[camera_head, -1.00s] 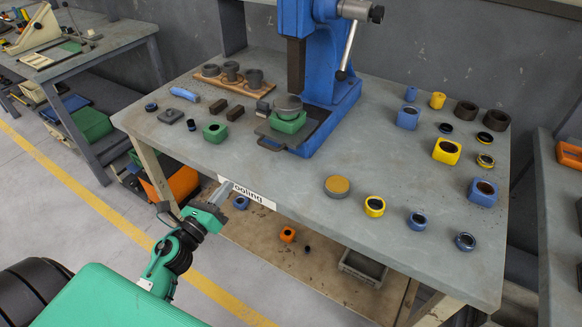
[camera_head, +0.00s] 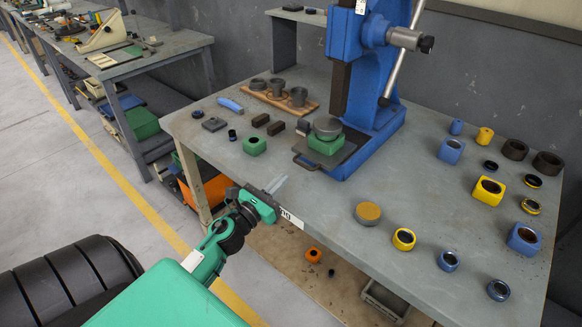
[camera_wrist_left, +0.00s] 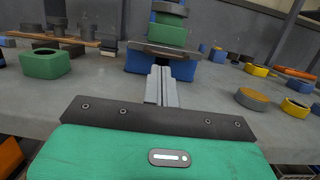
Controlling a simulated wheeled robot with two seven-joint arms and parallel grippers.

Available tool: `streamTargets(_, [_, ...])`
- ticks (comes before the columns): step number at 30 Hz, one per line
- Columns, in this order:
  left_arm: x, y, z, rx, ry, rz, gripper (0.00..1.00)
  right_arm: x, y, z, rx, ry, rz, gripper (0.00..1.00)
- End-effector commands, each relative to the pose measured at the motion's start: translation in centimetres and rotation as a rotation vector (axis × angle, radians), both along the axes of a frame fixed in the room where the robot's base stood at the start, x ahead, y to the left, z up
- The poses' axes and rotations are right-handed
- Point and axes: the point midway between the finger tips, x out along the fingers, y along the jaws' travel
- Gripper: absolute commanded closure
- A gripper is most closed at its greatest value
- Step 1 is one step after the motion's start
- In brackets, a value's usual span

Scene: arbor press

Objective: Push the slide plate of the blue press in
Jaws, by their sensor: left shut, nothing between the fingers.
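The blue press (camera_head: 372,70) stands on the grey workbench. Its dark slide plate (camera_head: 331,153), with a handle loop at the front, juts out toward me from the base. A green block (camera_head: 326,144) with a grey round piece (camera_head: 327,127) on top sits on the plate under the dark ram. My left gripper (camera_head: 276,185) is shut and empty at the bench's front edge, in front of the plate and apart from it. In the left wrist view the closed fingers (camera_wrist_left: 160,86) point toward the slide plate (camera_wrist_left: 165,48) and the blue base. My right gripper is not in view.
A wooden board with grey cups (camera_head: 279,97), dark blocks (camera_head: 261,120) and a green ring block (camera_head: 254,146) lie left of the press. Several yellow, blue and black parts, including a yellow-topped disc (camera_head: 368,212), lie to the right. The bench between gripper and plate is clear.

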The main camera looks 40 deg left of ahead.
Motion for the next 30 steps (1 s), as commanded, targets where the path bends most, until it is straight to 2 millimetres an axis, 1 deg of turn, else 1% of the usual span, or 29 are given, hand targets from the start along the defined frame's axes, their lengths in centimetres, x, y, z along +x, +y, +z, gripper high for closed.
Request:
streamTargets(1, [1.0, -0.1, 0.5, 0.0, -0.001, 0.0, 1.0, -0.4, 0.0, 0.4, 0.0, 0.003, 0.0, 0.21])
streamTargets(6, [3.2, -0.2, 0.8, -0.001, 0.0, 0.001, 1.0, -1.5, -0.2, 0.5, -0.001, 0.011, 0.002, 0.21])
streamTargets(12, [4.5, -0.2, 0.8, 0.0, 0.001, 0.001, 1.0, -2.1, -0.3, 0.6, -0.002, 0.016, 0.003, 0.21])
streamTargets(24, [4.7, -0.3, 0.8, 0.0, 0.001, 0.0, 1.0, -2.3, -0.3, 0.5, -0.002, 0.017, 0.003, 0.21])
streamTargets(30, [4.2, -0.2, 0.7, 0.0, 0.001, 0.0, 1.0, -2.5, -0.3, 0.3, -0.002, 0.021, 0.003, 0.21])
